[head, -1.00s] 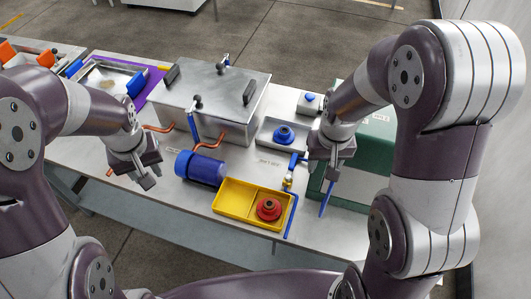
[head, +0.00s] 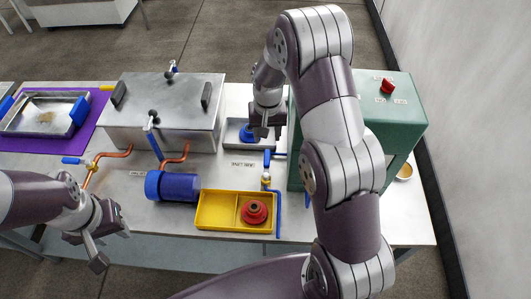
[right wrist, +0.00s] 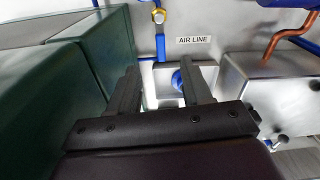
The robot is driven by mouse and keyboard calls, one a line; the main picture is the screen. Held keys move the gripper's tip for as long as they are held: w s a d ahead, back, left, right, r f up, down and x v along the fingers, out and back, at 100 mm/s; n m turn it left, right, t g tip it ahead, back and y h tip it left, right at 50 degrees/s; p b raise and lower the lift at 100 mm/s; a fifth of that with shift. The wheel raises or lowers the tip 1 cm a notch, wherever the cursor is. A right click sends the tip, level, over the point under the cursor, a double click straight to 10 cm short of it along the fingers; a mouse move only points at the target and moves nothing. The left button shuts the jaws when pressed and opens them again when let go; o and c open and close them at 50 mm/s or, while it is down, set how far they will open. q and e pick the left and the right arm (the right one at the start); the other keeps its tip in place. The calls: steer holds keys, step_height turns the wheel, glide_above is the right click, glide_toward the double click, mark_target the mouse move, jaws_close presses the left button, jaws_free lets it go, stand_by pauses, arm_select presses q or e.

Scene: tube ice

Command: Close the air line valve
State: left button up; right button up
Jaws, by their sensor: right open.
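The air line valve has a brass body (head: 266,181) on a blue pipe in the head view, between the yellow tray and the green machine. The brass body also shows at the top of the right wrist view (right wrist: 158,15). My left gripper (head: 112,246) looks open and empty at the table's front left.
The green machine (head: 392,118) stands close to the right of my right gripper. A blue knobbed part (head: 246,134) is in the grey tray. The yellow tray (head: 215,210) holds a red part (head: 254,212). A steel box (head: 190,112) and blue cylinder (head: 174,186) stand left.

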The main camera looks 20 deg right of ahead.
steer(key=m, duration=0.1)
glide_above(267, 157)
step_height(267, 157, down, 6)
step_height(267, 157, down, 10)
steer(key=p, duration=0.4)
steer(key=shift+w+f, duration=0.1)
steer(key=shift+f, duration=0.75)
jaws_close()
